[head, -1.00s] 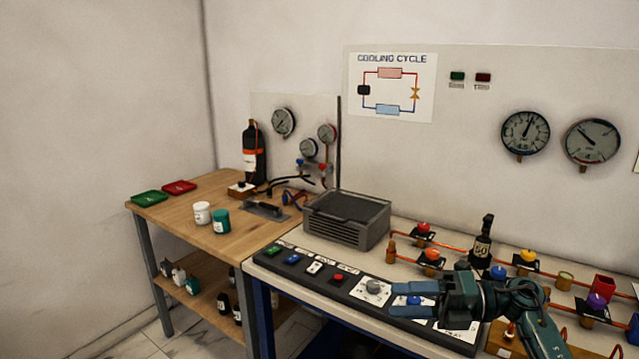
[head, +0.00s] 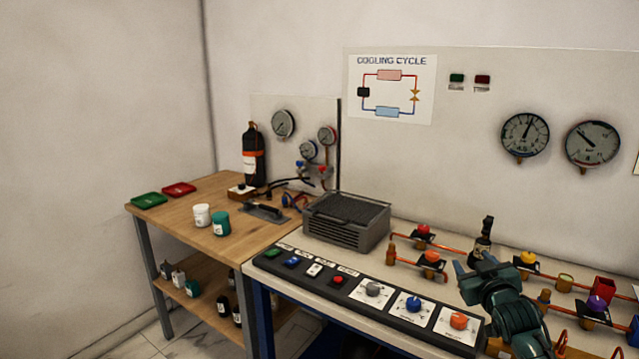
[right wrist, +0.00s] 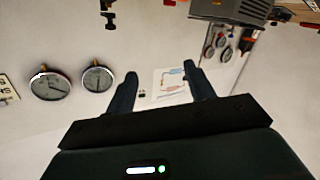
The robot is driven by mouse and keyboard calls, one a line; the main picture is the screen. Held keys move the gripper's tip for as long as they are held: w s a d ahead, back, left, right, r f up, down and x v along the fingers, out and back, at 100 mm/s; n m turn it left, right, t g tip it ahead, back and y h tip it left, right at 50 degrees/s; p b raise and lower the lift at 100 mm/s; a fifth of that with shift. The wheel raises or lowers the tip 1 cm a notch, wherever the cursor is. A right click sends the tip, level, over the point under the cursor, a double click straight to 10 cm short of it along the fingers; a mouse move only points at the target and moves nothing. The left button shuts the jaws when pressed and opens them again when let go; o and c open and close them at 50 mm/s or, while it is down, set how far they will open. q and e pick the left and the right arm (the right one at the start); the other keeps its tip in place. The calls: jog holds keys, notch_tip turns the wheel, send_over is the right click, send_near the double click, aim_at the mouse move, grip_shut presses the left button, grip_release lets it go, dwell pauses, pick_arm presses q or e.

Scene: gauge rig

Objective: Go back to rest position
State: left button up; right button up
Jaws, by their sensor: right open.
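My left gripper is not in view.
The control panel (head: 345,295) has several buttons, a grey knob (head: 373,289), a blue knob (head: 413,304) and an orange knob (head: 458,320). A grey vented box (head: 345,220) stands behind it. Copper pipes with coloured valves (head: 432,256) run along the bench near my arm.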

jog(key=shift+n+g+y, duration=0.4)
jog(key=shift+g+y, duration=0.4)
jog(key=s+a+f, duration=0.2)
jog(key=f, duration=0.1)
jog(key=s+a+f, duration=0.2)
jog(key=s+f, duration=0.1)
jog(key=f, duration=0.1)
jog(key=s+a+f, duration=0.2)
jog(key=s+f, duration=0.1)
jog(key=shift+a+f, duration=0.1)
jog(key=shift+f, duration=0.25)
jog(key=s+a+f+g+y, duration=0.1)
jog(key=s+a+f, duration=0.3)
jog(key=s, duration=0.6)
jog(key=s+a+f+g+y, duration=0.1)
jog(key=s+a+f, duration=0.3)
jog(key=s, duration=0.6)
jog(key=s+a+f+g+y, duration=0.1)
jog(key=s+a+f, duration=0.3)
jog(key=s, duration=0.6)
jog(key=shift+a+f+m+g, duration=0.15)
jog(key=shift+a+m+g, duration=0.15)
jog(key=shift+a+g, duration=0.5)
